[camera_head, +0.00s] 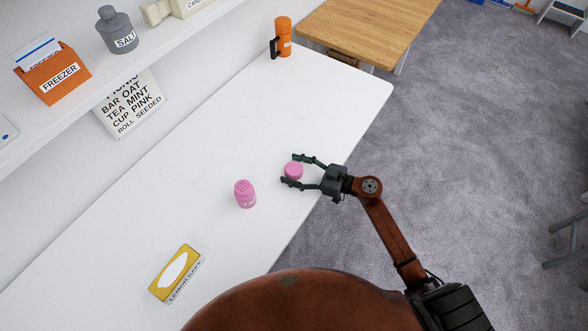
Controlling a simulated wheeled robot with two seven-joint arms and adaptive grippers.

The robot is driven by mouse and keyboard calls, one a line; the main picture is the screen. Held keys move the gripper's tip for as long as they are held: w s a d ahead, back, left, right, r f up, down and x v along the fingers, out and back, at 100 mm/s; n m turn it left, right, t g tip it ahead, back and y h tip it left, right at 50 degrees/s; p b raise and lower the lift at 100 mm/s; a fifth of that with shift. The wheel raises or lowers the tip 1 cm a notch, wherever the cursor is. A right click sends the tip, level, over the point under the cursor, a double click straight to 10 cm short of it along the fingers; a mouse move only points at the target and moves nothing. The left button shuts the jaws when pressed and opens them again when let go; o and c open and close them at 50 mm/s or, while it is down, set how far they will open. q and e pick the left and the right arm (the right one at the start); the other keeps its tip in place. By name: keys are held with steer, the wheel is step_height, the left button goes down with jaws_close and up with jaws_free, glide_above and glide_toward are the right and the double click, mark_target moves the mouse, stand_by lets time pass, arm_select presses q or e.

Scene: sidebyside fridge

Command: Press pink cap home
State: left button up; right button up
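A pink shaker or jar (244,194) with a dotted top stands upright near the middle of the white counter. The pink cap (293,170) is to its right, nearer the counter's right edge. My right gripper (291,170) reaches in from the right, with one dark finger on each side of the cap. The fingers look closed onto the cap's sides. I cannot tell whether the cap rests on the counter or is slightly above it. The cap and the pink jar are apart. My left gripper is not in view.
A yellow lemon-cake box (175,274) lies on the counter at lower left. An orange bottle (283,37) stands at the far end. A shelf above holds an orange freezer box (52,74) and a grey salt jar (117,30). Counter around the pink jar is clear.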

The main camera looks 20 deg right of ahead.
mark_target(294, 168)
steer(key=c, duration=0.8)
steer(key=shift+r+p, duration=0.35)
steer(key=shift+r, duration=0.25)
step_height(294, 168, up, 3)
steer(key=shift+f+p, duration=0.15)
steer(key=shift+p, duration=0.65)
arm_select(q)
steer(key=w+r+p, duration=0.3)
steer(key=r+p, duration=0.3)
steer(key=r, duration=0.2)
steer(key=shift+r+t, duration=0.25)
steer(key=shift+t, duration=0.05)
arm_select(e)
steer(key=shift+s+a+r, duration=0.5)
steer(key=shift+s+r, duration=1.05)
steer(key=shift+s, duration=0.75)
steer(key=shift+s+a+r, duration=0.55)
steer(key=shift+s+r, duration=0.95)
steer(key=shift+s, duration=0.8)
steer(key=shift+s+a+r, duration=0.5)
steer(key=shift+s+r, duration=1.05)
steer(key=shift+s, duration=0.75)
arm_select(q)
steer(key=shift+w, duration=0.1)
